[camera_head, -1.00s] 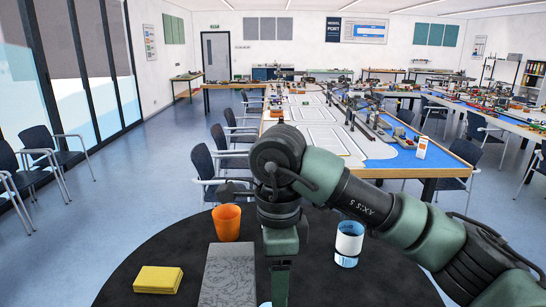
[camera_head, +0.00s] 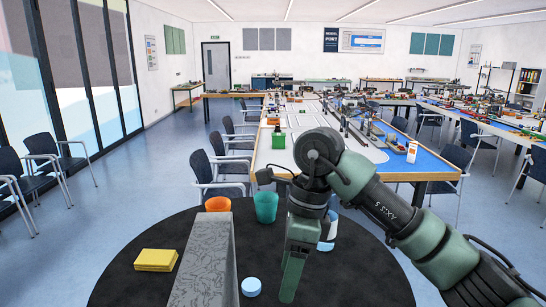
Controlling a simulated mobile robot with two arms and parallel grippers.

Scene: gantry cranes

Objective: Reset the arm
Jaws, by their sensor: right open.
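My right arm comes in from the right, and its green right gripper (camera_head: 290,284) points down over the black round table (camera_head: 355,275). I see the gripper nearly edge-on; it is open and I see nothing held in it. A small light-blue and white round piece (camera_head: 251,287) lies just left of its fingers. A white and blue cup (camera_head: 328,234) stands right of the gripper, partly hidden by my wrist. A teal cup (camera_head: 265,207) stands behind, to the left. My left gripper is not in view.
A long grey speckled block (camera_head: 207,262) lies left of the gripper, partly hiding an orange cup (camera_head: 217,204). A yellow pad (camera_head: 156,260) lies further left. Beyond is a long table (camera_head: 270,155) with a model port, with chairs (camera_head: 208,172) along it.

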